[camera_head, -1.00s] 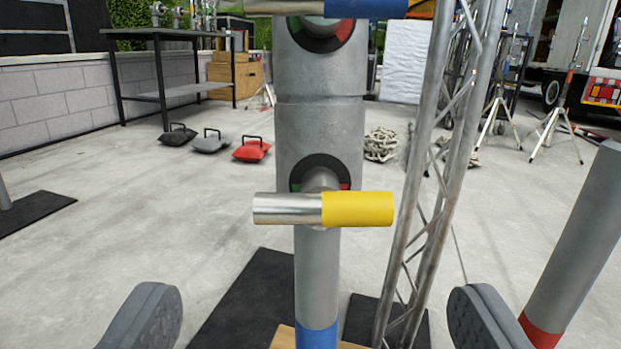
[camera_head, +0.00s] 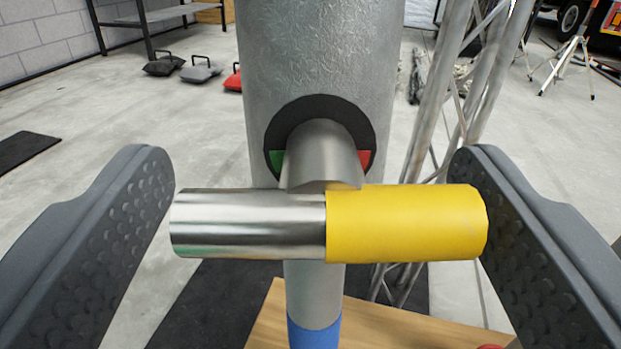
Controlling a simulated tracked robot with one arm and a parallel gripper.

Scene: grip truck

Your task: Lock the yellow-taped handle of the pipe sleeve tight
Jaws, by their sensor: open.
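The handle (camera_head: 405,223) is a horizontal bar on the front of the pipe sleeve (camera_head: 320,60). Its left half is bare metal and its right half is wrapped in yellow tape. A metal stem joins it to a black round dial (camera_head: 322,105) with a green mark at left and a red mark at right. My gripper (camera_head: 322,200) is open, with one finger beyond each end of the handle. The right finger is very close to the yellow end; whether it touches I cannot tell.
A lattice truss (camera_head: 445,110) stands close behind on the right. A narrower pipe with a blue band (camera_head: 313,335) runs down below the sleeve to a wooden board (camera_head: 380,325). Sandbags (camera_head: 200,70) lie on open concrete at the back left.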

